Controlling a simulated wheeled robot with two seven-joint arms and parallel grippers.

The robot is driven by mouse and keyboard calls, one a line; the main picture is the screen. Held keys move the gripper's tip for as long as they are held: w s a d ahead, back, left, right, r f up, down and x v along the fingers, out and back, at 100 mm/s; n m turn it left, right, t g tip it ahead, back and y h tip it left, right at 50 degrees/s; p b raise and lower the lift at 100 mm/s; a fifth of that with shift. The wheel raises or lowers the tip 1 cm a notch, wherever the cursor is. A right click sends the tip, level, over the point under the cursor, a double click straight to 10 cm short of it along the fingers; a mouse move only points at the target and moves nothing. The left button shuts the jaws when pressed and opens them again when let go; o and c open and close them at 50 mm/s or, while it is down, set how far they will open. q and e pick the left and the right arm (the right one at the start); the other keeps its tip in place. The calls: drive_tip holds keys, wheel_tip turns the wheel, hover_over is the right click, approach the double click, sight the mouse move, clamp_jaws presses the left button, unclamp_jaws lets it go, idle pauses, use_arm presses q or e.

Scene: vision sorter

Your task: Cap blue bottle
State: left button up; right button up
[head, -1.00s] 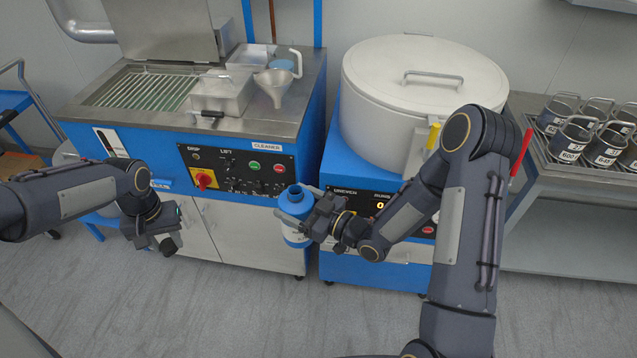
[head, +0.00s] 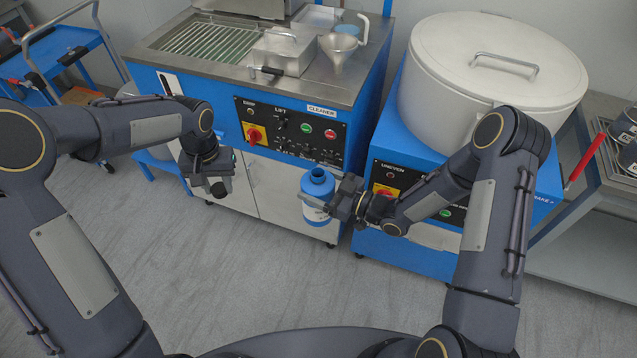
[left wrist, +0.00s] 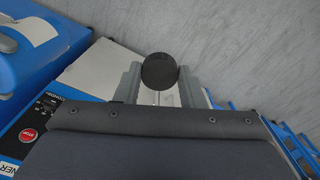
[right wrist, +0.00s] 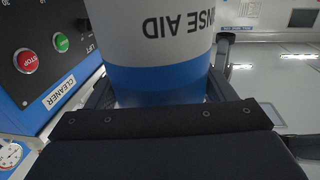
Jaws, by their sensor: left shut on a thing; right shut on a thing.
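The blue bottle (head: 318,194) is upright with its open neck at the top and a white label band. My right gripper (head: 338,200) is shut on its side and holds it in the air in front of the machines. In the right wrist view the bottle (right wrist: 155,85) fills the space between the fingers, its label reading partly "NSE AID". My left gripper (head: 218,188) is shut on a round black cap (left wrist: 159,71), seen between its fingertips in the left wrist view. The cap is to the left of the bottle and apart from it.
A blue cleaner machine (head: 290,120) with a steel top, a funnel (head: 338,48) and a basket (head: 285,52) stands behind. A large white-lidded drum (head: 500,70) is at right. A blue cart (head: 65,50) is at far left. The floor in front is clear.

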use_arm(q)
drive_tip(key=w+d+r+m, duration=0.25)
drive_tip(key=d+r, duration=0.25)
drive_tip(key=d, duration=0.7)
wheel_tip(320, 180, up, 4)
drive_tip(key=m, duration=0.2)
hover_over(318, 173)
drive_tip(key=shift+w+r, duration=0.1)
drive_tip(key=shift+r, duration=0.05)
drive_tip(key=shift+f, duration=2.05)
drive_tip(key=shift+f+n, duration=0.1)
drive_tip(key=shift+n, duration=0.15)
drive_tip(key=shift+f, duration=0.8)
drive_tip(key=shift+f, duration=0.55)
